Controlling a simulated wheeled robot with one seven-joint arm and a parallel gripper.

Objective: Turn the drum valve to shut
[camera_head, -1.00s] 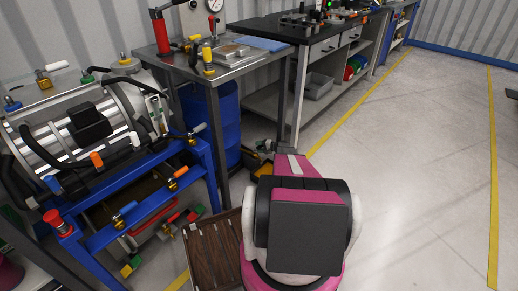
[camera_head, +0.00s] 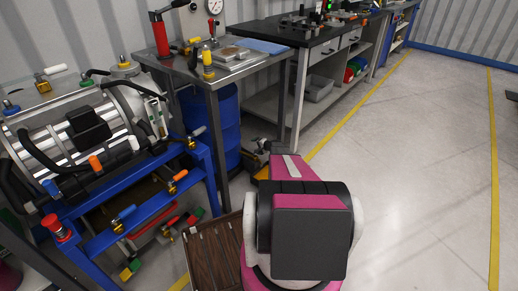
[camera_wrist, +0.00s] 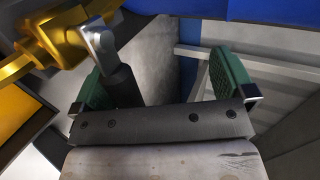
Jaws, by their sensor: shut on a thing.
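The brass drum valve (camera_wrist: 65,35) fills the upper left of the wrist view. Its pale metal lever (camera_wrist: 98,40) leads to a dark grip (camera_wrist: 122,86). My gripper (camera_wrist: 160,68) has green-padded fingers on either side of this grip. The grip lies close to the left finger, and a wide gap shows towards the right finger in this view. I cannot see the contact clearly. In the head view the blue drum (camera_head: 226,128) stands under the metal bench, and my arm reaches down in front of it. The valve is too small and covered to make out there.
The metal bench (camera_head: 225,68) and its legs stand close above and beside the drum. A blue frame (camera_head: 150,210) with several small valves carries a machine at left. A brown board (camera_head: 213,255) lies by my arm. The floor (camera_head: 420,180) at right is clear.

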